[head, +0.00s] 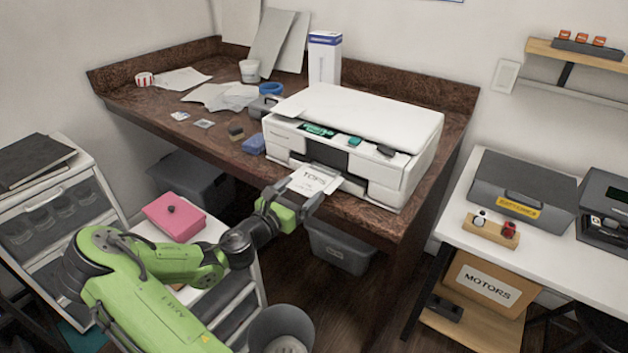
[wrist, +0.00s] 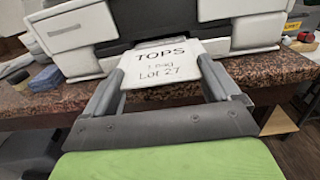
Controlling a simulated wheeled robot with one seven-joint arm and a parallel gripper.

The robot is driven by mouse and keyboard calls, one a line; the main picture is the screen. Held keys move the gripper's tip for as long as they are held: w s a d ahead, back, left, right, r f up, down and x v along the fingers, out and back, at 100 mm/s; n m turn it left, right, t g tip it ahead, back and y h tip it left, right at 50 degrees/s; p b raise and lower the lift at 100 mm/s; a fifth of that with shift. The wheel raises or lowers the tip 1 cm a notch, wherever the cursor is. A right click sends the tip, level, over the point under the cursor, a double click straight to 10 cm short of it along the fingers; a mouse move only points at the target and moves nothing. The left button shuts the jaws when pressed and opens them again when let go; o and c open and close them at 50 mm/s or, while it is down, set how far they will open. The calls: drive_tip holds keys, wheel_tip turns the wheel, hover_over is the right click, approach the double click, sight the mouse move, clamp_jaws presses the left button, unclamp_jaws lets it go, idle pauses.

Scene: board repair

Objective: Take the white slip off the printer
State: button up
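The white slip (head: 316,179) sticks out of the front slot of the white printer (head: 362,130). In the wrist view the slip (wrist: 162,62) reads "TOPS", "1 bag" and "Lot 27". My gripper (head: 296,191) is at the slip's near edge, in front of the printer. In the wrist view my gripper (wrist: 158,82) has its two fingers wide apart, one on each side of the slip. Whether either finger touches the slip cannot be told. The slip's far end is hidden in the printer.
The printer stands on a brown speckled desk (head: 352,209) with a raised back rim. A blue item (head: 254,145) and loose papers (head: 220,95) lie left of it. A pink box (head: 174,216) stands lower left. A white table (head: 470,240) is at right.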

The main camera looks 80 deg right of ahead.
drive_tip(key=shift+c, duration=1.3)
drive_tip(key=shift+r, duration=0.1)
drive_tip(key=shift+w+r+p, duration=0.15)
drive_tip(key=shift+r+p, duration=0.15)
drive_tip(key=shift+p, duration=0.1)
wheel_tip(320, 180, up, 7)
drive_tip(key=p, duration=0.4)
drive_tip(key=w+a+p, duration=0.2)
drive_tip(key=w+a, duration=0.2)
drive_tip(key=w, duration=0.4)
drive_tip(key=w+a+p, duration=0.2)
drive_tip(key=w+a, duration=0.3)
drive_tip(key=w, duration=0.4)
drive_tip(key=shift+w+f, duration=0.25)
drive_tip(key=shift+f, duration=0.15)
